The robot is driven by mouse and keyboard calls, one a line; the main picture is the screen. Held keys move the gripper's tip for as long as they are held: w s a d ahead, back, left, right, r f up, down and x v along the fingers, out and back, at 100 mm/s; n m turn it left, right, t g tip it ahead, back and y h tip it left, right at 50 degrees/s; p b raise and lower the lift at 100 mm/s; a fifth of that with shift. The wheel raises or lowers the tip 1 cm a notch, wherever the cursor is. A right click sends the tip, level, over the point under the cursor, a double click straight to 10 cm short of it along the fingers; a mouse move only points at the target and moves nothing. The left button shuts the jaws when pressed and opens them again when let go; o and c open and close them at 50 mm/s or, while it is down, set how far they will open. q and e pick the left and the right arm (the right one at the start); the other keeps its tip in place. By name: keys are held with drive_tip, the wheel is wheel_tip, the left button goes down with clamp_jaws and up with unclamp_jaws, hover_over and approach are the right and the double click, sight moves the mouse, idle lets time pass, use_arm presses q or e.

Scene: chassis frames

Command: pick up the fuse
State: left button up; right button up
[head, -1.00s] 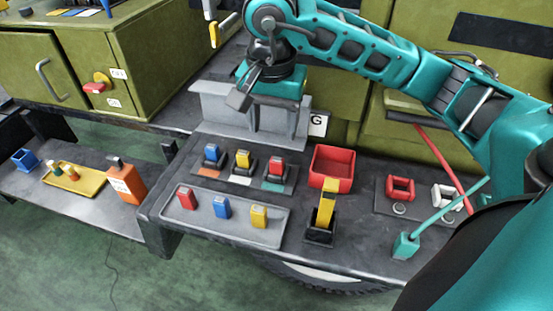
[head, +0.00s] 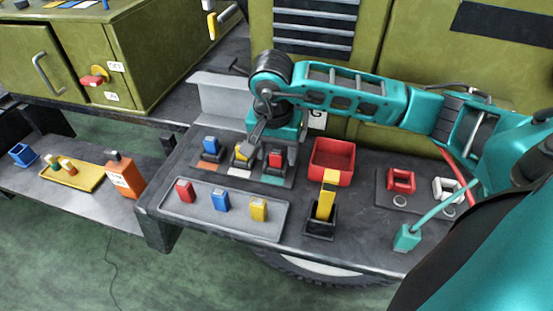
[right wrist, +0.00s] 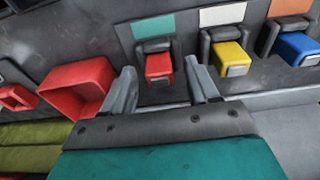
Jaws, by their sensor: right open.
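Three fuses stand in dark holders: a blue fuse (head: 211,145), a yellow fuse (head: 243,152) and a red fuse (head: 275,160). Three more lie on the grey tray (head: 170,209): red (head: 184,191), blue (head: 221,200) and yellow (head: 259,210). My right gripper (head: 270,148) is open and empty, just behind and above the red holder. In the right wrist view its fingers (right wrist: 160,88) lie on either side of the holder's red fuse (right wrist: 159,67), apart from it. The yellow (right wrist: 230,55) and blue fuses (right wrist: 298,47) stand to the right there. My left gripper is out of view.
A red bin (head: 332,172) stands right of the holders. A yellow-handled piece in a black stand (head: 322,222) is in front of it. A grey angled bracket (head: 225,101) rises behind.

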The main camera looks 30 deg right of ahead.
drive_tip(key=shift+f, duration=0.2)
drive_tip(key=c, duration=1)
drive_tip(key=shift+r, duration=0.1)
drive_tip(key=shift+c, duration=0.2)
